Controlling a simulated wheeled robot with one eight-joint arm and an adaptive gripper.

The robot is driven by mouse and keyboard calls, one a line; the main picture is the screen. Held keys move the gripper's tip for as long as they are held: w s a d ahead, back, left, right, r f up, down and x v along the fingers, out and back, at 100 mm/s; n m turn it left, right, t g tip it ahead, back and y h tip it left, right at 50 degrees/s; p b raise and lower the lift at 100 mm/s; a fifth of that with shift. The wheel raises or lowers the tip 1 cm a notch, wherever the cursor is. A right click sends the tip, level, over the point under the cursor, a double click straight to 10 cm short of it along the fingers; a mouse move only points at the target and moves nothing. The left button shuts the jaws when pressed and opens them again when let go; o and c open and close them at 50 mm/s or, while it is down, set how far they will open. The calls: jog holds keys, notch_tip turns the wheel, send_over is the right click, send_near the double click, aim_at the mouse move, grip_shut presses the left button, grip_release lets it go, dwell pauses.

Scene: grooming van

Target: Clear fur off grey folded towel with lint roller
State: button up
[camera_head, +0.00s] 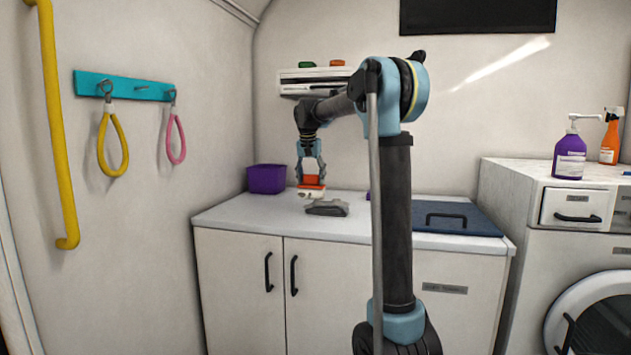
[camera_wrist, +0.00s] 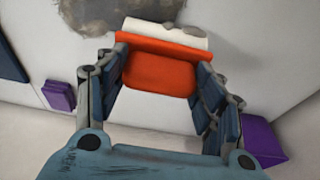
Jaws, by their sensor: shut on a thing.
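My gripper (camera_head: 312,178) is shut on the orange handle of the lint roller (camera_head: 314,181), above the counter. In the wrist view the roller's orange body (camera_wrist: 158,75) sits between my two fingers (camera_wrist: 160,78). Its white roll (camera_wrist: 165,33) points away from my palm and bears grey patches. The grey folded towel (camera_head: 327,208) lies on the counter just below and right of the roller in the head view. In the wrist view a mottled grey surface, apparently the towel (camera_wrist: 95,18), lies beside the roll. I cannot tell whether roll and towel touch.
A purple bin (camera_head: 267,179) stands at the counter's back left. A small purple block (camera_wrist: 59,96) and a dark blue panel with a handle (camera_head: 455,218) lie to the right in the head view. A wall shelf (camera_head: 310,82) hangs above. The counter's front left (camera_head: 250,217) is clear.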

jog(key=shift+s+a+f, duration=0.1)
jog(key=shift+s+a, duration=0.05)
jog(key=shift+s, duration=0.55)
jog(key=shift+s+d, duration=0.7)
jog(key=shift+d, duration=1.45)
jog(key=shift+s+d, duration=0.7)
jog(key=shift+d, duration=1.4)
jog(key=shift+s+d, duration=0.7)
jog(key=shift+d, duration=1.45)
jog(key=shift+s+a, duration=0.2)
jog(key=shift+s, duration=0.45)
jog(key=shift+w+a, duration=0.7)
jog(key=shift+a, duration=1.45)
jog(key=shift+w+a, duration=0.75)
jog(key=shift+a, duration=1.4)
jog(key=shift+w+a, duration=0.7)
jog(key=shift+a, duration=1.45)
jog(key=shift+s+d, duration=0.2)
jog(key=shift+d, duration=1.55)
jog(key=shift+s+d, duration=0.2)
jog(key=shift+d, duration=1.55)
jog(key=shift+s+d, duration=0.2)
jog(key=shift+d, duration=1.55)
